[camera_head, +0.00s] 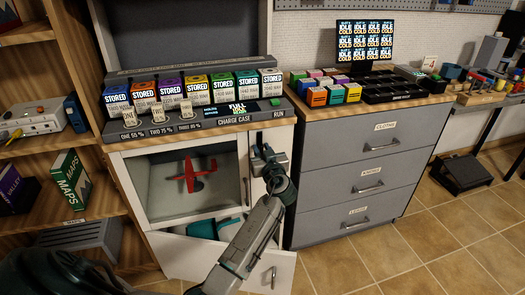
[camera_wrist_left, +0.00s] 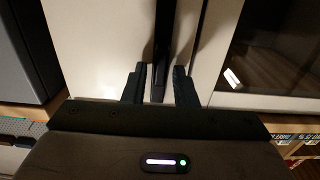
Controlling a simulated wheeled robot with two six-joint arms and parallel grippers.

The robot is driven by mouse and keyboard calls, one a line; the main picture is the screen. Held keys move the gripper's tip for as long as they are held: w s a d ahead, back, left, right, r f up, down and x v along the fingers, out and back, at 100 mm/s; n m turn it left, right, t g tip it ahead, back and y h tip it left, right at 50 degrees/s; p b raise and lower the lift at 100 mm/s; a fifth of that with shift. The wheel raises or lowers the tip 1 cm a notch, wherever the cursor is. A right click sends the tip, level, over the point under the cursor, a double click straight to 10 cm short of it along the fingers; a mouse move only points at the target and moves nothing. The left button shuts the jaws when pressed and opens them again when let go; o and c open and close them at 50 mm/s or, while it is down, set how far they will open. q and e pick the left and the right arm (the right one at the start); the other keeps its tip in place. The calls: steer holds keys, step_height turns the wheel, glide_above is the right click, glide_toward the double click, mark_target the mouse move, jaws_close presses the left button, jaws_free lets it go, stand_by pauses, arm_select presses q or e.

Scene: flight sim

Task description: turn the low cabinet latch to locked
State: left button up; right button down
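The low white cabinet (camera_head: 172,238) stands under the charge case. A narrow white panel (camera_head: 258,135) lies right of its glass-fronted compartment. My left gripper (camera_head: 268,158) is at this panel and covers much of it in the head view. In the left wrist view, a dark straight bar (camera_wrist_left: 162,45), which looks like the latch handle, stands out against the white panel. My left gripper's two fingers (camera_wrist_left: 160,88) are on either side of it, with narrow gaps, so the gripper looks open around it. Whether the latch is locked cannot be read. My right gripper is not in view.
A red model plane (camera_head: 197,176) is inside the glass compartment. The charge case (camera_head: 200,125) with several battery boxes sits on top. A grey drawer unit (camera_head: 345,185) stands close on the right.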

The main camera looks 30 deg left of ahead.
arm_select(q)
jaws_close()
